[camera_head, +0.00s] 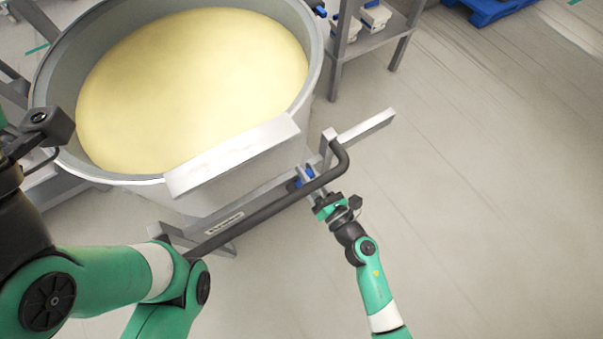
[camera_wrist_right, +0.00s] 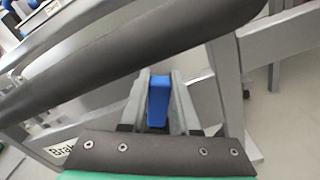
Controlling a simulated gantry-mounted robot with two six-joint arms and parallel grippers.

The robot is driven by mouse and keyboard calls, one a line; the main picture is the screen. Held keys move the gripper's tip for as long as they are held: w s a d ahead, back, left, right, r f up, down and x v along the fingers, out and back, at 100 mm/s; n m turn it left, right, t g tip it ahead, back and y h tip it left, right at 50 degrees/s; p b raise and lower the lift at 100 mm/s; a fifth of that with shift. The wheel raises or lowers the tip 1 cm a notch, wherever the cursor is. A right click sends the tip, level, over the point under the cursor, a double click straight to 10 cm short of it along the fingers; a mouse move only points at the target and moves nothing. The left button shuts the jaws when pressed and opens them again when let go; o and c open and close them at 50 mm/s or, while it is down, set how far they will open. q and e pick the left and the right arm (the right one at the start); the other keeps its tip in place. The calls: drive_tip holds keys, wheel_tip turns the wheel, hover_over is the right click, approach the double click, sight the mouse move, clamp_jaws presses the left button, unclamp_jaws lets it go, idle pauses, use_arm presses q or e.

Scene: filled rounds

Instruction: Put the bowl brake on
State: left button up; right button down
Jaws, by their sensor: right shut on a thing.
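The large grey bowl (camera_head: 317,68) is filled with pale yellow dough and stands at the upper left on a grey frame. A blue brake piece (camera_wrist_right: 158,101) sits low on the frame, below the dark bar. It also shows in the head view (camera_head: 309,171), partly covered by my fingers. My right gripper (camera_head: 304,178) reaches it from the lower right. In the right wrist view, the two grey fingers (camera_wrist_right: 158,98) are shut on the blue piece, one on each side. My left arm is at the left edge, and its fingertips are outside the picture.
A dark bent handle bar (camera_head: 262,213) runs along the frame, close above my right gripper. A "Brake" label (camera_head: 224,223) is on the frame, also in the wrist view (camera_wrist_right: 61,150). A shelf (camera_head: 372,40) stands behind. The floor at right is clear.

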drive_tip(key=c, duration=0.6)
unclamp_jaws()
drive_tip(key=shift+c, duration=0.2)
drive_tip(key=shift+s, duration=0.1)
drive_tip(key=p+v, duration=0.3)
drive_tip(key=v, duration=0.8)
drive_tip(key=shift+s, duration=0.25)
drive_tip(key=shift+d, duration=0.1)
drive_tip(key=shift+c, duration=0.2)
